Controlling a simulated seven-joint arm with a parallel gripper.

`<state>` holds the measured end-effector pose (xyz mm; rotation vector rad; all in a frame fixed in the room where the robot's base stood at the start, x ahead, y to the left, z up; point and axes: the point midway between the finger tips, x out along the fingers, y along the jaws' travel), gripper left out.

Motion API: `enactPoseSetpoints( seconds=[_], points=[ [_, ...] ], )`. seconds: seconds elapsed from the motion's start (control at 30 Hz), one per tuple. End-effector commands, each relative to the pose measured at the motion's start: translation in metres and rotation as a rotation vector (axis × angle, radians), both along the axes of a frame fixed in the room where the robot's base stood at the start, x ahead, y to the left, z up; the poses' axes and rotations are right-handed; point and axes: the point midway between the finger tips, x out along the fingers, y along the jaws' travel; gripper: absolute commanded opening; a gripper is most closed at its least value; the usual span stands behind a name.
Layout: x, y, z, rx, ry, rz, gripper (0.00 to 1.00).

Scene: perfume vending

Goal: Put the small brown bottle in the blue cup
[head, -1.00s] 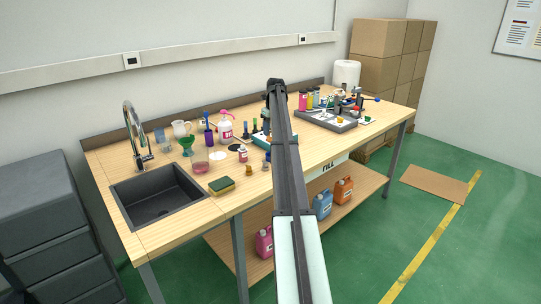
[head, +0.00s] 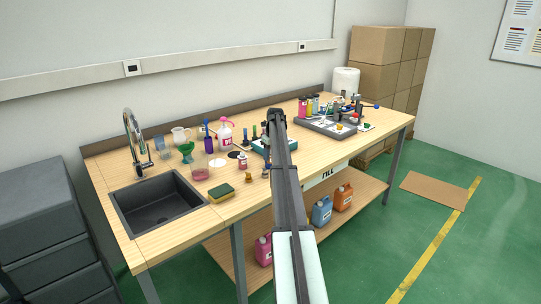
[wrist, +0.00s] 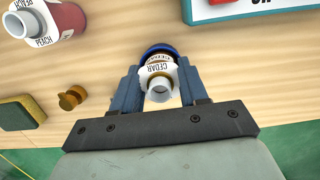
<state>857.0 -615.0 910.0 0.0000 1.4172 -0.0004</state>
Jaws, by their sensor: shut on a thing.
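In the wrist view, my gripper (wrist: 160,88) is shut on a small bottle (wrist: 158,67) with a CEDAR label, a tan band and an open pale neck facing the camera. Little of its brown body shows. A round blue rim (wrist: 158,48), apparently the blue cup, shows just behind the bottle's far end. I cannot tell whether the bottle is inside it or only over it. In the head view, my arm hides the gripper and bottle. A small bit of blue (head: 266,167) shows beside the arm there.
A red bottle labelled PEACH (wrist: 62,20), a small brown knob-like piece (wrist: 72,97) and a green-yellow sponge (wrist: 20,113) lie left of the gripper. A teal-edged tray (wrist: 235,10) is at upper right. The sink (head: 158,200) is at the left, and bare wood lies around the gripper.

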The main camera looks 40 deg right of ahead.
Motion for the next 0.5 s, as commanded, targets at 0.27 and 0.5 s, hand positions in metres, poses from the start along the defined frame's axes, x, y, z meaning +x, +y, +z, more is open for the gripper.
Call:
enactPoseSetpoints(
  seconds=[0.27,0.5],
  points=[
    [0.0000,0.0000,-0.0025,0.000,0.000,0.000,0.47],
    [0.0000,0.0000,-0.0024,0.000,0.000,0.000,0.69]
  ],
)
